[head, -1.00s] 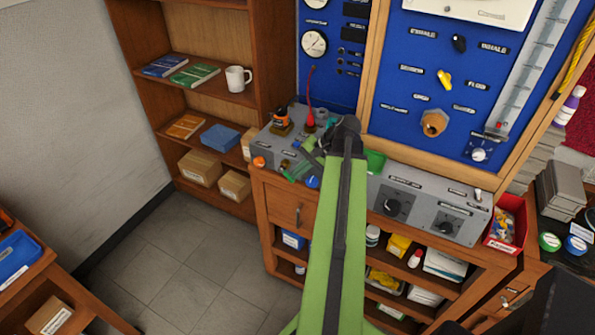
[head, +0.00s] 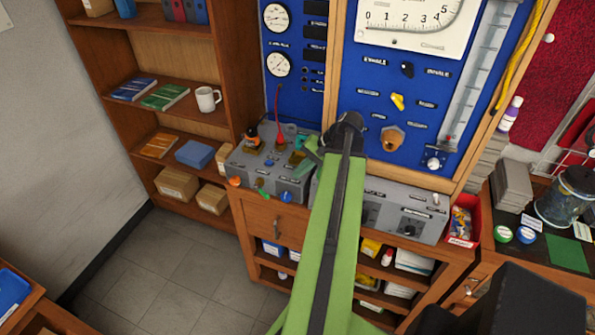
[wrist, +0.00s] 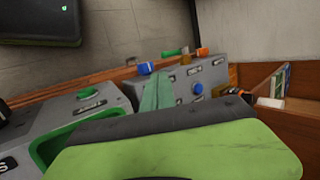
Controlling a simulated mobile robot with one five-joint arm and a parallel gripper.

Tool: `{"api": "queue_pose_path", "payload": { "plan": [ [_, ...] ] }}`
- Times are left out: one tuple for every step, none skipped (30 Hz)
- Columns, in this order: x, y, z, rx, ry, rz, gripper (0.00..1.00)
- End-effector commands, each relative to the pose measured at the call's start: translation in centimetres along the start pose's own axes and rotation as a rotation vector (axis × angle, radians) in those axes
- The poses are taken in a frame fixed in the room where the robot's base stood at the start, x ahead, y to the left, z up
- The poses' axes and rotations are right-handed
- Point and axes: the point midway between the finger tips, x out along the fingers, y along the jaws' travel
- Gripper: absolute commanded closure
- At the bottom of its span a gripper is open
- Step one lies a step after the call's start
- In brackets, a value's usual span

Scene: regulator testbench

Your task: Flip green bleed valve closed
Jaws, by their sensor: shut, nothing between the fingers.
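The green bleed valve (head: 262,192) is a small green handle on a brass stem, low on the front of a grey box (head: 292,186). It sits between an orange knob (head: 235,181) and a blue knob (head: 286,197). In the wrist view the green handle (wrist: 172,52) sticks out beside its brass body. My gripper (head: 302,171) has its teal fingers shut and empty, over the right part of the grey box. In the wrist view the fingers (wrist: 158,85) point toward the box, apart from the green handle. My green arm hides the box's right side.
Another grey box (head: 405,222) with dials stands right of my arm. A red bin (head: 461,226) is beside it. Behind is a blue gauge panel (head: 385,105). A wooden shelf (head: 165,120) with books and a mug is at left. The floor (head: 150,265) in front is clear.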

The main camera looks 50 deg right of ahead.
Motion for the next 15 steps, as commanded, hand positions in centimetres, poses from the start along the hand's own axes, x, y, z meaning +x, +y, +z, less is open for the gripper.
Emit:
{"api": "queue_pose_path", "payload": {
  "plan": [
    [0.0, 0.0, 0.0, 0.0, 0.0, 0.0, 1.0],
    [0.1, -0.1, 0.1, -0.003, -0.002, 0.002, 1.0],
    [0.5, -0.4, 0.2, -0.011, -0.006, 0.008, 1.0],
    [1.0, -0.9, 0.5, -0.024, -0.012, 0.016, 1.0],
    [1.7, -1.4, 0.9, -0.041, -0.021, 0.028, 1.0],
    [3.0, -2.5, 1.6, -0.073, -0.036, 0.052, 1.0],
    [4.1, -3.5, 2.3, -0.104, -0.05, 0.074, 1.0],
    [5.5, -4.5, 3.1, -0.14, -0.065, 0.1, 1.0],
    [7.5, -6.2, 4.5, -0.198, -0.087, 0.14, 1.0],
    [9.1, -7.4, 5.8, -0.245, -0.104, 0.172, 1.0],
    [10.7, -8.6, 7.1, -0.296, -0.121, 0.205, 1.0],
    [12.7, -10.1, 8.9, -0.365, -0.141, 0.249, 1.0],
    [14.2, -11.1, 10.4, -0.418, -0.156, 0.281, 1.0],
    [15.6, -12.2, 11.9, -0.47, -0.169, 0.313, 1.0],
    [17.4, -13.4, 13.9, -0.542, -0.183, 0.353, 1.0]
  ]
}}
